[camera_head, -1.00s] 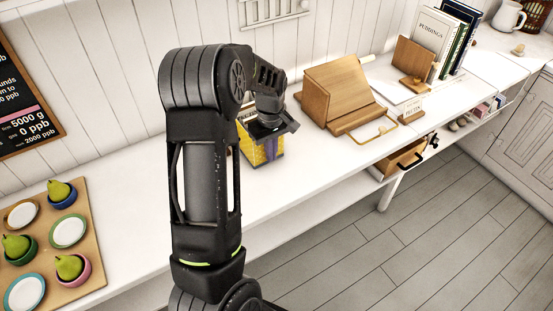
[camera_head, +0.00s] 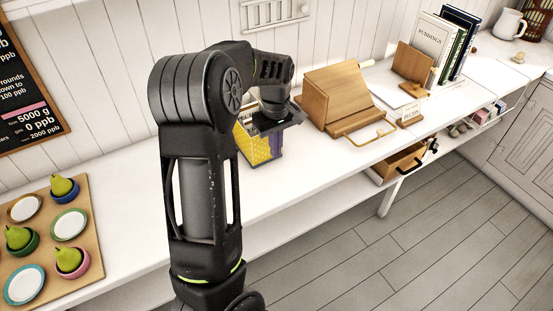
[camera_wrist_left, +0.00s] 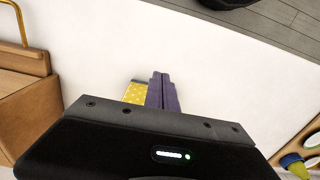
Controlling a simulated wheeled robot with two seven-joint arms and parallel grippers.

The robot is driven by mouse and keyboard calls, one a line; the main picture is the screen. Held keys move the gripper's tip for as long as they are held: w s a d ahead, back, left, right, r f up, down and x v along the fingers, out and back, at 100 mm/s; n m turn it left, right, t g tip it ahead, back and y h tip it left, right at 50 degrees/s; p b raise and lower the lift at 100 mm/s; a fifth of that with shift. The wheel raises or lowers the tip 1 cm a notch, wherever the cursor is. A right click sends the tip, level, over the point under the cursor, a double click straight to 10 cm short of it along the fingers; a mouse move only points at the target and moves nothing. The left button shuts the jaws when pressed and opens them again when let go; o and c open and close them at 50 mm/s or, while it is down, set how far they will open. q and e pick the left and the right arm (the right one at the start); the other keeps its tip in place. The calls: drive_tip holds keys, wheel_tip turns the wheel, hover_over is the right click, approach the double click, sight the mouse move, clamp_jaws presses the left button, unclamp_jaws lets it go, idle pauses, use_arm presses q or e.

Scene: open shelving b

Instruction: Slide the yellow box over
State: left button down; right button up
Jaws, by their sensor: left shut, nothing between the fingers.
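The yellow box (camera_head: 256,149), with pale dots, stands on the white counter against the back wall side, left of the wooden stand. My left gripper (camera_head: 275,150) reaches over it, with its purple fingers pointing down at the box's right part. The gripper body hides the box's top. In the left wrist view the two purple fingers (camera_wrist_left: 162,92) lie together, shut and empty. A corner of the yellow box (camera_wrist_left: 134,92) shows right beside them; I cannot tell whether they touch it. My right gripper is out of view.
The wooden stand (camera_head: 337,99) with a brass loop is close to the right of the box. A tray (camera_head: 83,252) of pears, bowls and plates lies at left. Books (camera_head: 453,45) stand farther right. An open drawer (camera_head: 402,162) juts out below the counter.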

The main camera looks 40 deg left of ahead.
use_arm(q)
drive_tip(key=shift+d+r, duration=0.2)
drive_tip(key=shift+r, duration=2.2)
